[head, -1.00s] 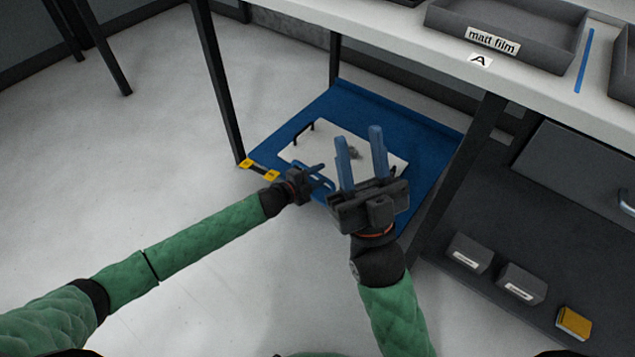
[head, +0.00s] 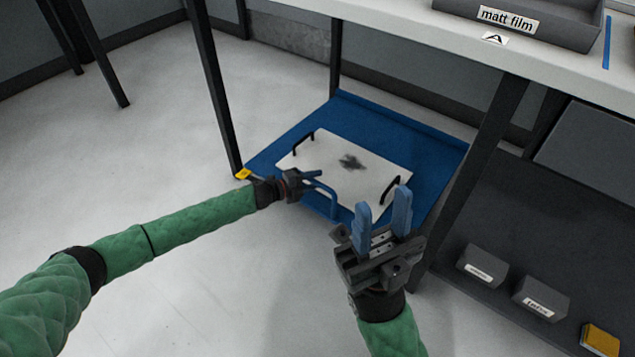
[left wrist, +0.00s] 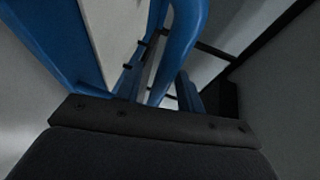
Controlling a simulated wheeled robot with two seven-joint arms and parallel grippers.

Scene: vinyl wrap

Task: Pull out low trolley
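The low blue trolley (head: 415,139) stands on the floor under the table. Its blue tubular handle (head: 334,206) sticks out at the near edge and also shows large in the left wrist view (left wrist: 184,40). My left gripper (head: 316,180) is at this handle. In the left wrist view its fingers (left wrist: 160,92) are apart, with the bar running between them; contact is unclear. My right gripper (head: 383,222) is open and empty, fingers upward, at the trolley's near right corner in the picture.
A white board (head: 325,164) with two black handles and a dark smudge lies on the trolley. Table legs (head: 218,100) stand left and right (head: 480,165). A dark low shelf with boxes (head: 482,265) is at right. Floor at left and front is clear.

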